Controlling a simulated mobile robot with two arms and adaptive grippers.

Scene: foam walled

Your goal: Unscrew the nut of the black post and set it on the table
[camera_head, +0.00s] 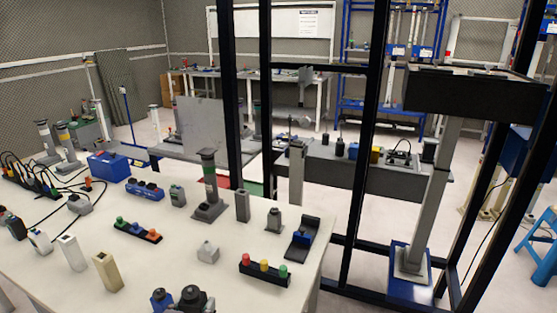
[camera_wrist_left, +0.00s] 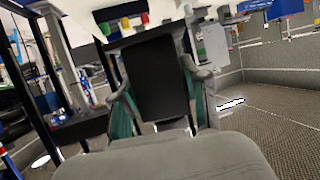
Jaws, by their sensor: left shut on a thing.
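In the left wrist view my left gripper (camera_wrist_left: 155,75) has its two grey fingers with teal pads on either side of a dark rectangular block (camera_wrist_left: 150,85). It is shut on this block; whether the block is the nut I cannot tell. In the head view a dark-topped post with a green band (camera_head: 208,180) stands upright on a grey base on the pale table (camera_head: 200,270). No separate nut can be made out on it. My right gripper does not show.
Black frame uprights (camera_head: 365,140) rise beyond. Bare table lies between the devices.

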